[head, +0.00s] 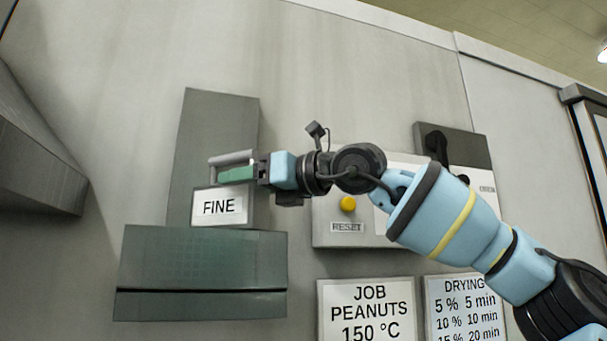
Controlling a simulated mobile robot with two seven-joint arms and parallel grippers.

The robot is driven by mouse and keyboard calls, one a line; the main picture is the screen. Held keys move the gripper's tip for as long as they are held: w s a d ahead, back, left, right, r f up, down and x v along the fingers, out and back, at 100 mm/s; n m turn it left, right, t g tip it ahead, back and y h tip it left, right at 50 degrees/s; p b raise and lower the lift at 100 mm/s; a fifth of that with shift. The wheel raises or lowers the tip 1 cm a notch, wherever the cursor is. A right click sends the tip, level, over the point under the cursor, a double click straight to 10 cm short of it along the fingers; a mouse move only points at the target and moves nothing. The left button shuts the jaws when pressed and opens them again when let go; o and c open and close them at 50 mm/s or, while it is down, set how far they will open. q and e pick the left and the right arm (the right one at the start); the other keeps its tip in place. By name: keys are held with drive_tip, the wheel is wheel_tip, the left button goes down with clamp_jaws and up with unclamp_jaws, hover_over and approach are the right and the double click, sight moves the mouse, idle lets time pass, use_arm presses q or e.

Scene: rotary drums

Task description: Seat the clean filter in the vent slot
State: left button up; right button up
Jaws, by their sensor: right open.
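A grey block labelled FINE (219,207) has a bar handle (231,158) on top. It appears to be the filter; whether it is clean I cannot tell. It stands upright in front of a tall dark grey panel (215,120), just above a green-grey housing (200,255) with a dark horizontal line low on its front. The housing may hold the vent slot; its opening is not visible from here. My right gripper (238,172) comes in from the right with open jaws at the handle, its green finger just below the bar. Contact is unclear. My left gripper is out of view.
A control panel with a yellow RESET button (347,204) is behind my right arm. A black lever (437,143) is at its upper right. JOB PEANUTS (370,312) and DRYING (465,308) signs hang below. A dark grey body (35,150) juts in at left.

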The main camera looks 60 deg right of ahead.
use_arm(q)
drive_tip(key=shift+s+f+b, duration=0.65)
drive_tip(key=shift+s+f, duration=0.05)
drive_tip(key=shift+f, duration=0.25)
use_arm(e)
drive_tip(key=s+d, duration=0.1)
drive_tip(key=s, duration=0.9)
drive_tip(key=shift+s, duration=0.3)
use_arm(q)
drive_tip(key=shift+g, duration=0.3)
use_arm(e)
drive_tip(key=shift+f, duration=0.1)
